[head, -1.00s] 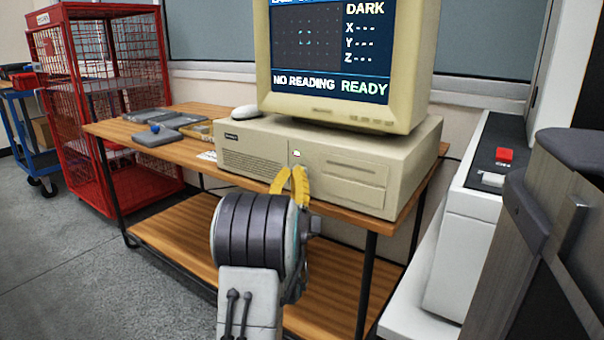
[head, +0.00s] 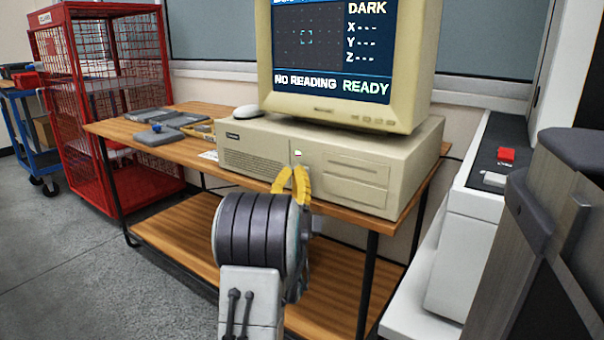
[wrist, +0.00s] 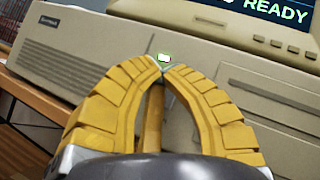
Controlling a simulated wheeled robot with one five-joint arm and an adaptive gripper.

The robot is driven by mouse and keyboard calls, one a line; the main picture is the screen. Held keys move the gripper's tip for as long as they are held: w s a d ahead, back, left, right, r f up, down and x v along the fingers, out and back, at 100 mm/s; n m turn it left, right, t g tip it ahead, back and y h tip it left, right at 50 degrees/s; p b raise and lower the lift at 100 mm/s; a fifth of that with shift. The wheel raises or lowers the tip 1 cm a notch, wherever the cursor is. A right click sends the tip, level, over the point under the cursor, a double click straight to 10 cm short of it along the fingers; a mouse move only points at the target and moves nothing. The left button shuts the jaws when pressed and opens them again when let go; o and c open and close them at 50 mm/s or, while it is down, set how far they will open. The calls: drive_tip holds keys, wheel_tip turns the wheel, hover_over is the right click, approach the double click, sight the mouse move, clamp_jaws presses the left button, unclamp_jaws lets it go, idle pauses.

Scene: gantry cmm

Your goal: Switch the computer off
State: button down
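The beige computer case (head: 250,155) lies flat on the wooden desk, with the lit monitor (head: 425,60) on top showing "NO READING READY". A small pale green-white button or lamp (head: 298,153) is on the case front; it also shows in the wrist view (wrist: 164,57). My gripper (head: 295,172), with yellow ribbed fingers, is in front of the case just below that button. In the wrist view the fingertips (wrist: 162,69) come together just under the button. They hold nothing visible. I cannot tell whether they touch the case.
Grey flat parts (head: 155,135) lie on the desk's left end. A red mesh cage (head: 95,110) stands at left. A white unit with a red button (head: 506,155) stands close on the right. The floor at left is clear.

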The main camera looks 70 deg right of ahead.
drive_tip(key=shift+s+d, duration=0.1)
drive_tip(key=shift+d, duration=0.35)
idle(0.7)
drive_tip(key=shift+a, duration=0.45)
idle(0.7)
